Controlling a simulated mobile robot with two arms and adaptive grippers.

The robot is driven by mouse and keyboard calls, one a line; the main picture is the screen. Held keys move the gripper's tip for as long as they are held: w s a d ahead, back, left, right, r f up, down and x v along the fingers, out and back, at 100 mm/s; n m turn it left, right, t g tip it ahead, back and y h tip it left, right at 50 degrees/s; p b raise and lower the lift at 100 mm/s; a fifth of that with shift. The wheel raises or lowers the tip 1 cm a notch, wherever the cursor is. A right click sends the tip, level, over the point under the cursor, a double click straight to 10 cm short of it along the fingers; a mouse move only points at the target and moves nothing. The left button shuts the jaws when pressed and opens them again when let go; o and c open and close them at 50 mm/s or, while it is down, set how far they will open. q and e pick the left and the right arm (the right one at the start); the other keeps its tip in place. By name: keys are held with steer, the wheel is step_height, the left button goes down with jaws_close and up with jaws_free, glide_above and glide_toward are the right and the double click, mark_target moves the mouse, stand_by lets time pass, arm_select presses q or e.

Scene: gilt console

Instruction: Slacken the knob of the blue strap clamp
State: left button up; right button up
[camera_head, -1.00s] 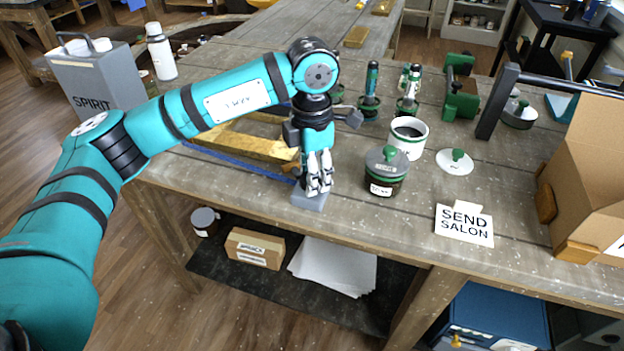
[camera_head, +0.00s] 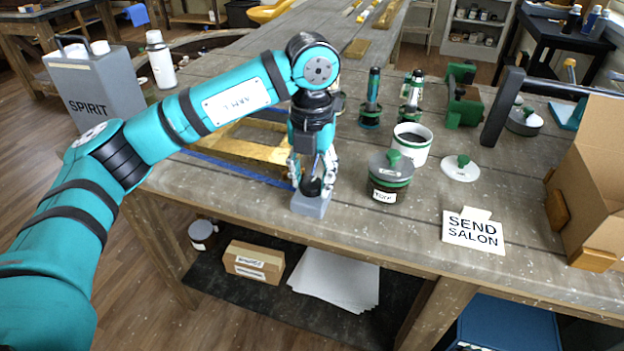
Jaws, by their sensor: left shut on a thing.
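The blue strap (camera_head: 238,170) runs along the near side of a gilt wooden frame (camera_head: 230,147) on the bench. The clamp's grey block (camera_head: 311,205) sits at the frame's near right corner, close to the bench's front edge. A dark round knob (camera_head: 313,187) stands on top of the block. My left gripper (camera_head: 312,180) points down over it, with a finger on each side, shut on the knob. The gripper and wrist hide part of the frame and strap behind. My right gripper is not in view.
Just right of the gripper stand a dark lidded jar (camera_head: 389,174) and a white mug-like pot (camera_head: 412,140). A "SEND SALON" card (camera_head: 473,231) and a cardboard box (camera_head: 590,190) are farther right. Bare bench lies before the jar.

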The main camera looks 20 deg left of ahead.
mark_target(311, 181)
arm_select(q)
steer(key=shift+w+r+n, duration=0.1)
steer(key=shift+r+n, duration=0.05)
steer(key=shift+n, duration=0.55)
steer(key=o, duration=1.1)
steer(key=shift+o, duration=0.2)
step_height(311, 181, up, 12)
